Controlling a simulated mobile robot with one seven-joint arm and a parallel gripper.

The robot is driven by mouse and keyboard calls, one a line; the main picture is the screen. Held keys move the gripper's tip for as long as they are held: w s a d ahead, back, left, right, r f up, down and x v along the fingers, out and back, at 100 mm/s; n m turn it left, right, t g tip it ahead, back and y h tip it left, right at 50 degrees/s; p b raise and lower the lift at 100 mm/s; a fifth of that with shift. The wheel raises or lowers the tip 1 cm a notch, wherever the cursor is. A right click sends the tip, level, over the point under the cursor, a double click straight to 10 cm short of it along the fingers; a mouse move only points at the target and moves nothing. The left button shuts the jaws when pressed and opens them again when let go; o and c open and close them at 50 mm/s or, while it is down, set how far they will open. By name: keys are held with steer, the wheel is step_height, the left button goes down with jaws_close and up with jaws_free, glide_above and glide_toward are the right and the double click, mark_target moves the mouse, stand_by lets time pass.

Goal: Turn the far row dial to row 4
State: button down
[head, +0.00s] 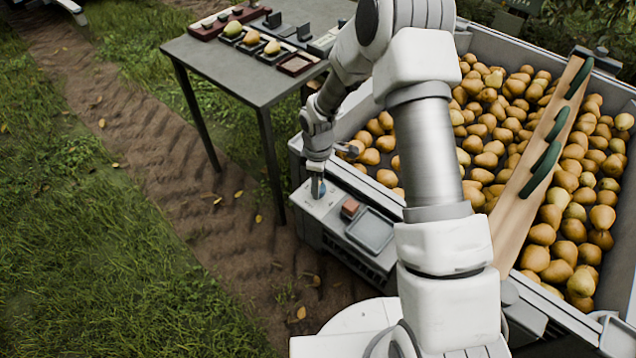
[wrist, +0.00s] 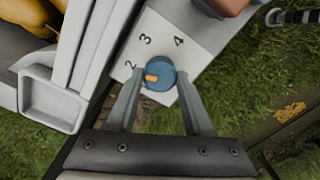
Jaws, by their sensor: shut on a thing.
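The far row dial is a round blue knob with an orange mark. In the wrist view the dial (wrist: 162,66) sits on a pale plate (wrist: 196,58) printed with 2, 3 and 4; any other number is hidden. The orange mark is on the dial's left side, nearest the 2 and slightly below it. My gripper (wrist: 160,80) is shut on the dial, one finger on each side. In the head view my gripper (head: 317,186) points down onto the dial, which shows as a bit of blue, at the far end of the grey panel (head: 325,205).
An orange-brown block (head: 350,208) and a grey tray (head: 371,231) sit beside the dial on the panel. A large bin (head: 296,145) full of pears, with a wooden board (head: 505,235) across it, stands at the right. A table (head: 235,75) with small trays stands behind.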

steer(key=m, duration=0.5)
steer(key=shift+m, duration=0.3)
steer(key=m, duration=1)
steer(key=shift+m, duration=0.4)
steer(key=m+p, duration=0.1)
steer(key=m, duration=0.4)
steer(key=shift+d, duration=0.1)
steer(key=shift+m, duration=0.3)
steer(key=shift+c, duration=1.4)
jaws_free()
